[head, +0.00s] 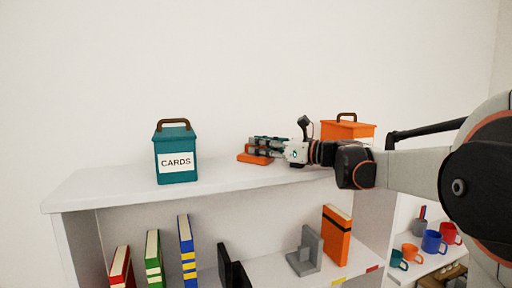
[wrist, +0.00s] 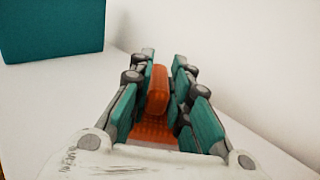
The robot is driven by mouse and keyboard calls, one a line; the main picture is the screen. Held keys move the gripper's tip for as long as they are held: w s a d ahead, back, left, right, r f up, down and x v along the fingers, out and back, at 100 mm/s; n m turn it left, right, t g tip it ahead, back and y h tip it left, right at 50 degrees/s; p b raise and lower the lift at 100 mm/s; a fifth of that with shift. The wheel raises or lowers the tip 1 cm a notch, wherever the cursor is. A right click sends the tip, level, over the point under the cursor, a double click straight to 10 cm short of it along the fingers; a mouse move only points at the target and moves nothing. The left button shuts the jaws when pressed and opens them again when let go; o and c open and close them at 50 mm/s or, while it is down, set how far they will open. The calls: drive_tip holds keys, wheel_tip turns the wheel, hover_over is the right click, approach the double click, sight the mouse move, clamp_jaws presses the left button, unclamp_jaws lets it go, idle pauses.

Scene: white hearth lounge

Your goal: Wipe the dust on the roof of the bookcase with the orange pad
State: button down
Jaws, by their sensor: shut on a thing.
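The orange pad (head: 256,156) is on the white roof of the bookcase (head: 100,187), right of the teal box. I can make out no dust on the roof in either view.
A teal box labelled CARDS (head: 176,154) stands on the roof to the left. An orange lidded box (head: 347,131) stands behind my arm. The wall is behind. Books (head: 187,250) and a grey bookend (head: 306,252) are on the shelf below; mugs (head: 433,242) stand at right.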

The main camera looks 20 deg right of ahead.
drive_tip(key=shift+d, duration=3.6)
drive_tip(key=shift+a+r, duration=0.1)
drive_tip(key=shift+a, duration=1.7)
drive_tip(key=shift+a+b, duration=0.35)
drive_tip(key=shift+a, duration=5.1)
wheel_tip(320, 180, up, 6)
drive_tip(key=p, duration=0.3)
drive_tip(key=shift+p, duration=0.35)
